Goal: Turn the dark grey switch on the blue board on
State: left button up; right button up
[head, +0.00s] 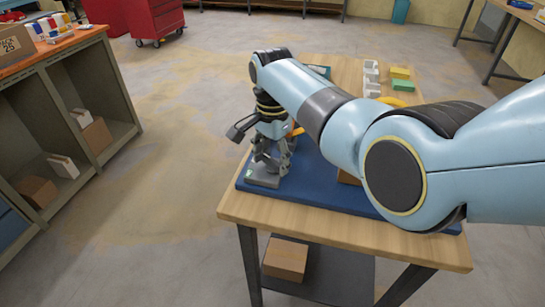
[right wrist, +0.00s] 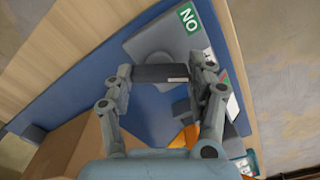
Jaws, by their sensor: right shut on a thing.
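The blue board (head: 330,193) lies on the wooden table. The dark grey switch (head: 263,180) sits at its left front corner and also shows in the right wrist view (right wrist: 150,45). A green label (right wrist: 187,17) with white letters is at one end of the switch. My right gripper (head: 270,160) points down over the switch. In the right wrist view, its fingers (right wrist: 165,70) are closed on the switch's dark lever (right wrist: 160,74), one at each end. I cannot tell the lever's exact tilt. My left gripper is not in view.
My right arm hides much of the board. A brown box (right wrist: 75,150) and an orange thing (right wrist: 185,137) are near the gripper. Floor left of the table (head: 235,216) is clear.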

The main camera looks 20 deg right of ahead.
jog(key=c, duration=0.3)
jog(key=shift+c, duration=0.2)
jog(key=shift+r+n+p, duration=0.1)
jog(key=shift+n+p, duration=0.6)
jog(key=shift+n, duration=0.3)
jog(key=shift+n+p, duration=0.7)
jog(key=shift+n, duration=0.5)
jog(key=n+p, duration=0.1)
jog(key=n, duration=0.2)
jog(key=shift+n, duration=0.4)
jog(key=shift+n+p, duration=0.55)
jog(key=shift+n, duration=1.25)
